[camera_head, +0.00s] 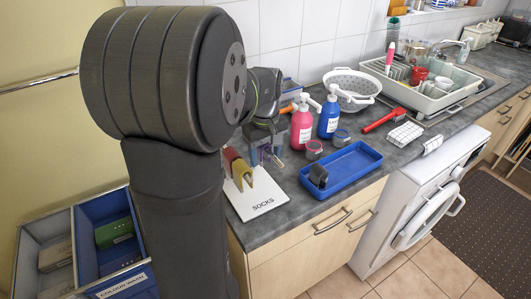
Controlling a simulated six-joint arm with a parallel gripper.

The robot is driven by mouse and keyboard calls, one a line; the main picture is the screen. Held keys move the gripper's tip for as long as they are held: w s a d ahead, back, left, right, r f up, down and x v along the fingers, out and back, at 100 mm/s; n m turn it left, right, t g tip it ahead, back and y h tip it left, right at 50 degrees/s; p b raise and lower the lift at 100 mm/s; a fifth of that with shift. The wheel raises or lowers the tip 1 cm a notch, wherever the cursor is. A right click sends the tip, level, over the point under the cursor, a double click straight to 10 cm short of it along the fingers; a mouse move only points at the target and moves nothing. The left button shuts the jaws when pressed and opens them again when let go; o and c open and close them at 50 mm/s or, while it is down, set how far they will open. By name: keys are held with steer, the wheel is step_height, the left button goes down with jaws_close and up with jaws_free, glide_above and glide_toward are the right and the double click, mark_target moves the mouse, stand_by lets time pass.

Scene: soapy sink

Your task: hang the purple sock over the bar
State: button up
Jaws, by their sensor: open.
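My gripper (265,158) hangs over the counter behind the white SOCKS board, pointing down with its jaws open. A small purplish patch shows around its fingertips. It may be the purple sock, but it is too small and too covered to tell. A red and a yellow folded piece (245,174), which look like socks, stand at the back edge of the SOCKS board (259,203), just left of my gripper. A chrome bar (40,82) runs along the yellow wall at far left, well away from my gripper. My arm hides its right end.
A pink bottle (301,128) and a blue bottle (329,119) stand right of my gripper. A blue tray (343,168) holds a dark item. A white colander (352,88) and red-handled brush (384,119) lie behind. Laundry bins (122,284) stand below at left.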

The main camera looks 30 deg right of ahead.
step_height(320, 180, up, 17)
steer(key=shift+r, duration=0.2)
stand_by(0.3)
steer(key=shift+f, duration=0.1)
step_height(320, 180, down, 17)
steer(key=shift+f, duration=0.15)
steer(key=shift+r, duration=0.55)
stand_by(0.3)
